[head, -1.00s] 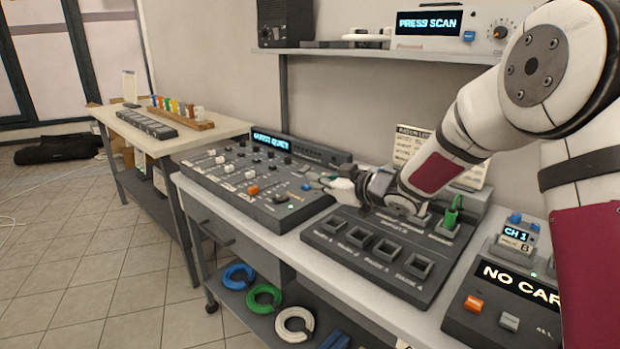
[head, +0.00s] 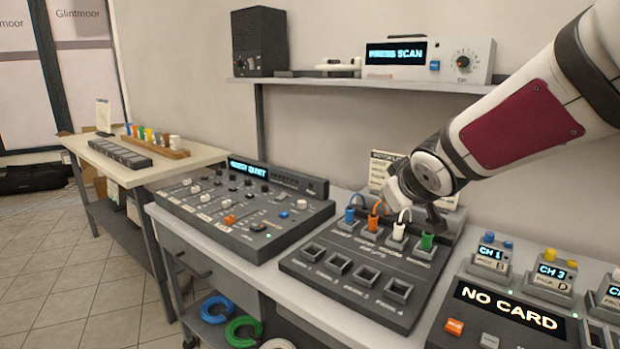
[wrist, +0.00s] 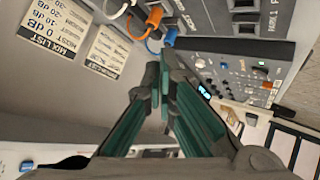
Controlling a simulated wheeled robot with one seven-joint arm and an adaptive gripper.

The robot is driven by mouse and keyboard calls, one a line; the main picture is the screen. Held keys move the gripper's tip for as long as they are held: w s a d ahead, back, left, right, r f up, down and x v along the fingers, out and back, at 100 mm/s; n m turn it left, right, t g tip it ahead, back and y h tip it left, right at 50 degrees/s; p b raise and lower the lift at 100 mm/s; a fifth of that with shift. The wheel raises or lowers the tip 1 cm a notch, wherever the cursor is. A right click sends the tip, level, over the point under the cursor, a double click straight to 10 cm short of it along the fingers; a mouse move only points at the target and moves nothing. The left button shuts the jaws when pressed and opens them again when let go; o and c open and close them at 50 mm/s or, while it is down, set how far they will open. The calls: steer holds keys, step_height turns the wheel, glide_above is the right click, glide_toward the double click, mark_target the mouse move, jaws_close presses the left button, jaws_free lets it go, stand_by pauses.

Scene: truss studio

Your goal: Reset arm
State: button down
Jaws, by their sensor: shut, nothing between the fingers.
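My gripper shows in the wrist view (wrist: 163,75) with its green-lined fingers closed together at the tips and nothing between them. In the head view my arm reaches in from the upper right, and the gripper end is mostly hidden behind its own wrist, above the back of the patch box (head: 350,290). Blue (head: 350,214), orange (head: 374,220), white (head: 399,228) and green (head: 427,241) plugs stand in the box's back row. The orange plug (wrist: 154,16) and blue plug (wrist: 170,38) also show in the wrist view, just beyond the fingertips.
A mixer (head: 240,215) stands left of the patch box. A panel reading "NO CARD" (head: 508,305) stands at right. Behind the plugs is a printed list card (head: 384,170). A shelf (head: 330,84) with a speaker (head: 259,42) and a display unit (head: 430,60) runs above.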

steer(key=s+d+f+m+g+h, duration=0.1)
steer(key=s+d+m+g, duration=0.15)
steer(key=s, duration=0.75)
steer(key=s+d+m+g+h, duration=0.15)
steer(key=s+d, duration=0.25)
steer(key=s, duration=0.6)
steer(key=s+a+f+m+g+y, duration=0.1)
steer(key=s+a+f+g, duration=0.15)
steer(key=s, duration=0.75)
steer(key=s+a+f+m+g+y, duration=0.1)
steer(key=s+f+g, duration=0.15)
steer(key=s, duration=0.85)
step_height(320, 180, up, 18)
steer(key=t+p, duration=0.2)
steer(key=p, duration=1.3)
steer(key=shift+w+f+n+t, duration=0.2)
steer(key=shift+w+n+t, duration=0.1)
steer(key=c, duration=2.4)
jaws_free()
